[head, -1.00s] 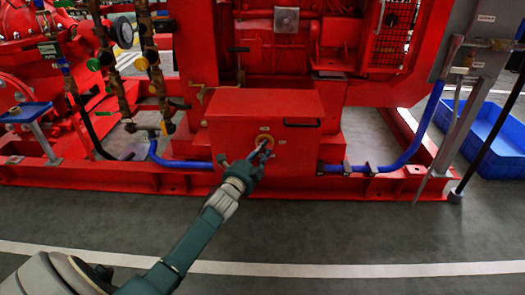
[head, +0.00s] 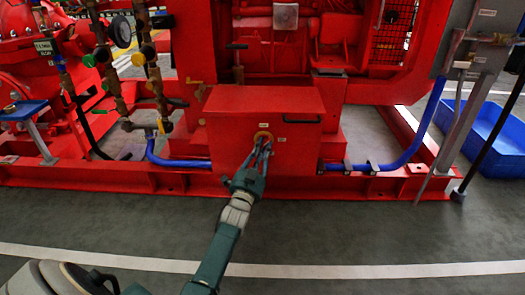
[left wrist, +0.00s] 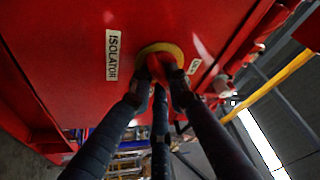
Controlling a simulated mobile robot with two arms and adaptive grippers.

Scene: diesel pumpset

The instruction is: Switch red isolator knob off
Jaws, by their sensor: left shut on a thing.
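The red isolator knob (left wrist: 157,66) sits on a round yellow plate (left wrist: 168,50) beside a white label reading ISOLATOR (left wrist: 113,55) in the left wrist view. In the head view the yellow plate (head: 263,136) is on the front of a red box (head: 230,120). My left gripper (head: 261,148) reaches the box front with its fingers around the knob, and it also shows in the left wrist view (left wrist: 158,88). It is shut on the knob, which the fingers partly hide. My right gripper is in neither view.
Blue hoses (head: 395,163) run low on both sides of the box along the red base frame (head: 110,178). Brass valves and pipes (head: 112,85) stand to the left. A blue crate (head: 495,140) lies at the right. The grey floor in front is clear.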

